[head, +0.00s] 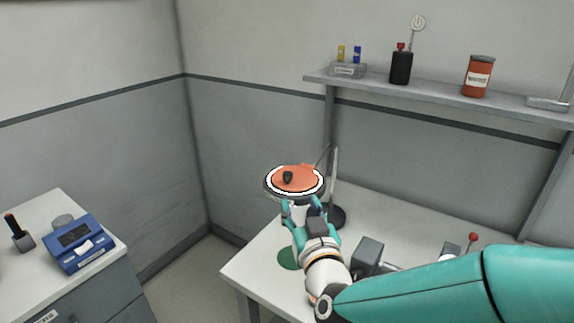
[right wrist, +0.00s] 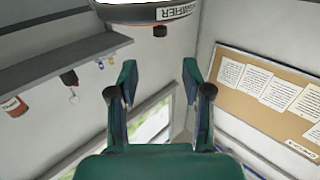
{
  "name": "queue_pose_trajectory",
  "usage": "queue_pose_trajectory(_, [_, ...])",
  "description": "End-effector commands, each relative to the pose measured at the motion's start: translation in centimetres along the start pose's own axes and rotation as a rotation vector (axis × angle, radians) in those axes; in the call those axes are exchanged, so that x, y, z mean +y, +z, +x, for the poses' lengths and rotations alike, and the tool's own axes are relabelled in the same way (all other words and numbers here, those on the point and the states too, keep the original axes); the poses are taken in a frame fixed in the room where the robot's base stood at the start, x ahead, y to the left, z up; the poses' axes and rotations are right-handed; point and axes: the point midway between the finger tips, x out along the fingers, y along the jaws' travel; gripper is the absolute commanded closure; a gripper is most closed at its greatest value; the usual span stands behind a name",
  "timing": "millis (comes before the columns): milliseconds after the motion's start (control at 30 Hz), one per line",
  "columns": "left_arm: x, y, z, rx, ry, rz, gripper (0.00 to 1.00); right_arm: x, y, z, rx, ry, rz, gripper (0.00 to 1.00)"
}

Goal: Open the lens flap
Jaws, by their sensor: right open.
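The magnifier lamp's round head (head: 268,187) has a white ring and stands at the back left of the table, on a thin stand. An orange lens flap (head: 307,181) with a black knob (head: 287,177) lies across the middle of the ring. My right gripper (head: 302,204) is open and empty, just below and in front of the lamp head. In the right wrist view, the lamp head (right wrist: 135,12) with its label is at the top edge, beyond the open fingers (right wrist: 160,75). My left gripper is not in view.
The white table (head: 385,210) holds a dark lamp base (head: 333,216), a grey block (head: 367,252) and a green disc (head: 289,258). A shelf (head: 440,92) with bottles is above. A side counter (head: 85,278) with a blue device (head: 78,243) is at left.

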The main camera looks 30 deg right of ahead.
Motion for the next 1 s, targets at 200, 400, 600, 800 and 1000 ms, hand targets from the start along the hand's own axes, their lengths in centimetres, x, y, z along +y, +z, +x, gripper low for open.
queue_pose_trajectory(200, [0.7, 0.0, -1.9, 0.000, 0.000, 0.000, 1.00, 0.1, 0.1, 4.3, -0.004, 0.001, 0.001, 0.51])
queue_pose_trajectory(400, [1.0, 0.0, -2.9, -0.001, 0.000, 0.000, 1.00, 0.0, 0.0, 8.6, -0.003, 0.000, 0.002, 0.51])
queue_pose_trajectory(600, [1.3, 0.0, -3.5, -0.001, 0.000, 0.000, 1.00, 0.0, 0.0, 11.6, -0.003, -0.002, 0.001, 0.51])
queue_pose_trajectory(800, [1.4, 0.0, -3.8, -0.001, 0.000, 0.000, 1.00, 0.0, 0.1, 12.8, 0.000, -0.002, 0.002, 0.51])
queue_pose_trajectory(1000, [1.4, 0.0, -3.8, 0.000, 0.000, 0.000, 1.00, 0.0, 0.1, 12.9, -0.001, -0.002, 0.002, 0.51])
